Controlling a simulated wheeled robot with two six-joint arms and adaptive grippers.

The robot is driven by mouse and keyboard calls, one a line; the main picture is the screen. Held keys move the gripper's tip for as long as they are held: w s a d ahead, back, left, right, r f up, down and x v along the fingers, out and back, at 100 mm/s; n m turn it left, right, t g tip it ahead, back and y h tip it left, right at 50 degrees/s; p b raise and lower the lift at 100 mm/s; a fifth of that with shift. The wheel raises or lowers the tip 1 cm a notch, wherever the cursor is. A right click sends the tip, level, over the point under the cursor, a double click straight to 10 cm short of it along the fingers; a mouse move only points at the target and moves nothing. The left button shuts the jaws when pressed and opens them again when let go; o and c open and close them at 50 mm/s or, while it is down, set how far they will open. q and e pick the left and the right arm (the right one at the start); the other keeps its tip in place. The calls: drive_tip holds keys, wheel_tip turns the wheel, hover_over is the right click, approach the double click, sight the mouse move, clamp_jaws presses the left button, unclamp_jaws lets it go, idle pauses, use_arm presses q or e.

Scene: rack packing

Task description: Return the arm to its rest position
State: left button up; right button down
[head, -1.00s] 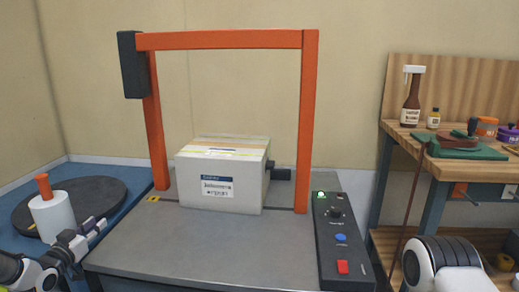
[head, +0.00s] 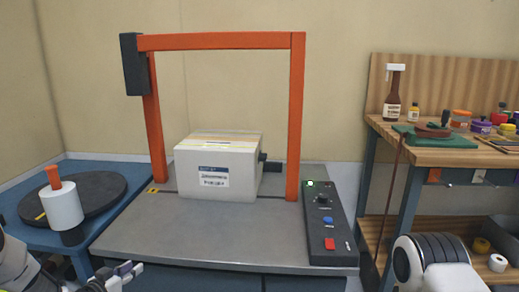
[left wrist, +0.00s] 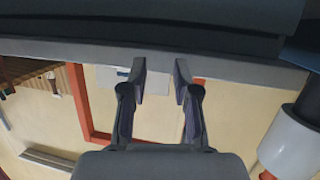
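My left gripper (head: 122,276) is low at the left, by the front left corner of the grey machine table (head: 185,243). In the left wrist view its two fingers (left wrist: 160,85) are apart with nothing between them, so it is open and empty. A white box (head: 216,183) with a printed label and tape on top sits on the table under the orange frame (head: 298,115), well apart from the gripper. My right gripper is out of view; only a white and black part of my own body shows at the lower right.
A control panel (head: 328,222) with a green light and a red button is on the table's right. A workbench (head: 430,155) with bottles and jars is at the right.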

use_arm(q)
drive_tip(key=s+d+f+g, duration=0.7)
drive_tip(key=s+d+f, duration=0.6)
drive_tip(key=s+f, duration=0.35)
drive_tip(key=s+d+f+n+g+y, duration=0.1)
drive_tip(key=s+d+f+g, duration=0.15)
drive_tip(key=s, duration=0.95)
drive_tip(key=s+a+r+n+g+y+p, duration=0.1)
drive_tip(key=s+g, duration=0.2)
drive_tip(key=s, duration=0.5)
drive_tip(key=s+a+r+n+g+y, duration=0.1)
drive_tip(key=s+a+g+y, duration=0.1)
drive_tip(key=s, duration=0.5)
wheel_tip(320, 180, up, 21)
drive_tip(key=p, duration=2.1)
drive_tip(key=shift+w+d+p, duration=0.15)
drive_tip(key=shift+d+p, duration=0.05)
drive_tip(key=shift+p, duration=0.1)
drive_tip(key=shift+r, duration=0.15)
